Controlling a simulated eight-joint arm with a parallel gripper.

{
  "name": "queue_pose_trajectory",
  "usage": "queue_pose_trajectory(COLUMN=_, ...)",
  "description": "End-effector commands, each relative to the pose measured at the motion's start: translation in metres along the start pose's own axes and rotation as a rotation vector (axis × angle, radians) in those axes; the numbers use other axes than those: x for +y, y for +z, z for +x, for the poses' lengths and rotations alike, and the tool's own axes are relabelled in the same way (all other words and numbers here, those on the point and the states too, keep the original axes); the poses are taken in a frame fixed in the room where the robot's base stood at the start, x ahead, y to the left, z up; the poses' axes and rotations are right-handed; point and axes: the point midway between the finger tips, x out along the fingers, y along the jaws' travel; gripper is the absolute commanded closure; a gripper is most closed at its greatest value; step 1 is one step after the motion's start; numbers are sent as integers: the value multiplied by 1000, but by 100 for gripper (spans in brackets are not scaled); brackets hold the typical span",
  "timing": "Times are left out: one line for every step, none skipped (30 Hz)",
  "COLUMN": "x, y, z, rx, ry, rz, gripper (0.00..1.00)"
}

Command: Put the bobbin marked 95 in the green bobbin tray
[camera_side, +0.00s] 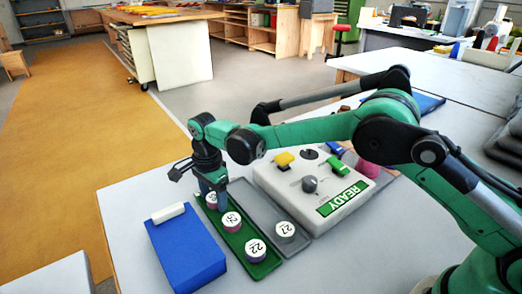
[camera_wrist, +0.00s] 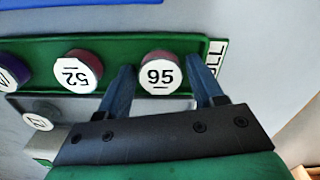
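The bobbin marked 95 (camera_wrist: 160,73) stands in the green bobbin tray (camera_wrist: 114,46), at the tray's right end in the wrist view. My gripper (camera_wrist: 160,70) is open, with one blue finger on each side of this bobbin and a small gap showing at each side. In the side view my gripper (camera_side: 213,188) points down at the far end of the green tray (camera_side: 240,238) and partly hides the bobbin there. A bobbin marked 52 (camera_wrist: 78,72) stands beside it in the same tray, and one marked 22 (camera_side: 255,249) is at the near end.
A grey tray (camera_side: 262,212) beside the green one holds a bobbin marked 27 (camera_side: 285,230). A blue box (camera_side: 187,252) with a white bar (camera_side: 168,212) lies left. A white console (camera_side: 330,212) with a READY panel stands right. The near table is clear.

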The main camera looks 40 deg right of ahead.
Motion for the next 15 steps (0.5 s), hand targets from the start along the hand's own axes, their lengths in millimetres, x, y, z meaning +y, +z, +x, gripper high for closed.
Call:
queue_pose_trajectory(x=0, y=0, z=0, rx=0, ry=0, rz=0, gripper=39)
queue_pose_trajectory(x=0, y=0, z=0, rx=0, ry=0, rz=0, gripper=39)
queue_pose_trajectory(x=0, y=0, z=-1, rx=0, ry=0, rz=0, gripper=39)
queue_pose_trajectory(x=0, y=0, z=-2, rx=0, ry=0, rz=0, gripper=39)
queue_pose_trajectory(x=0, y=0, z=-3, rx=0, ry=0, rz=0, gripper=39)
queue_pose_trajectory(x=0, y=0, z=-7, rx=0, ry=0, rz=0, gripper=39)
queue_pose_trajectory(x=0, y=0, z=-10, rx=0, ry=0, rz=0, gripper=39)
queue_pose_trajectory(x=0, y=0, z=-15, rx=0, ry=0, rz=0, gripper=39)
queue_pose_trajectory(x=0, y=0, z=-22, rx=0, ry=0, rz=0, gripper=39)
queue_pose_trajectory(x=0, y=0, z=-28, rx=0, ry=0, rz=0, gripper=39)
queue_pose_trajectory(x=0, y=0, z=-35, rx=0, ry=0, rz=0, gripper=39)
queue_pose_trajectory(x=0, y=0, z=-44, rx=0, ry=0, rz=0, gripper=39)
queue_pose_trajectory(x=0, y=0, z=-52, rx=0, ry=0, rz=0, gripper=39)
queue_pose_trajectory(x=0, y=0, z=-59, rx=0, ry=0, rz=0, gripper=39)
queue_pose_trajectory(x=0, y=0, z=-69, rx=0, ry=0, rz=0, gripper=39)
